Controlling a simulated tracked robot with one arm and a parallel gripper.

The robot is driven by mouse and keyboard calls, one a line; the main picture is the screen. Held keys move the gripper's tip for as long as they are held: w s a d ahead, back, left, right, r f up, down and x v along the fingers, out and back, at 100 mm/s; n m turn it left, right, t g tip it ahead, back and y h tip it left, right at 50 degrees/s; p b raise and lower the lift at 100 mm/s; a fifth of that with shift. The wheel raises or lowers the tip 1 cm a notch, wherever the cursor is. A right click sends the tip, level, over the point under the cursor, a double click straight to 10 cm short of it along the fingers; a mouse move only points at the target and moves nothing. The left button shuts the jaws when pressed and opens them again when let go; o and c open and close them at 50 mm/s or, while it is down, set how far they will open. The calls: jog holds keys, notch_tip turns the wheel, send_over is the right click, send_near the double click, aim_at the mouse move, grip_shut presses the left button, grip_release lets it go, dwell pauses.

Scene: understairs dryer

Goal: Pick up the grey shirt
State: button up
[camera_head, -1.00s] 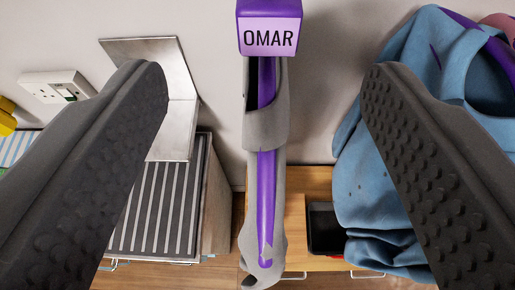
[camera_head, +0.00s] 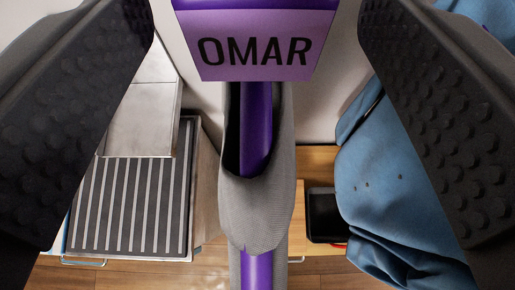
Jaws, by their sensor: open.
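The grey shirt (camera_head: 268,214) hangs in a narrow strip on a purple hanger (camera_head: 256,130), below a purple tag (camera_head: 256,46) that reads OMAR. It is in the middle of the picture, seen nearly edge-on, and its lower end runs out of the frame. My gripper (camera_head: 256,130) is open, with one dark studded finger on each side of the tag and shirt. Neither finger appears to touch the shirt. How far the fingertips are from it in depth is hard to tell.
A blue garment (camera_head: 398,190) hangs close on the right, partly behind my right finger. A black tray (camera_head: 322,214) sits low behind the shirt, on a wooden surface (camera_head: 316,160).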

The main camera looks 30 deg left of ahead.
grip_shut()
jog(key=shift+r, duration=0.15)
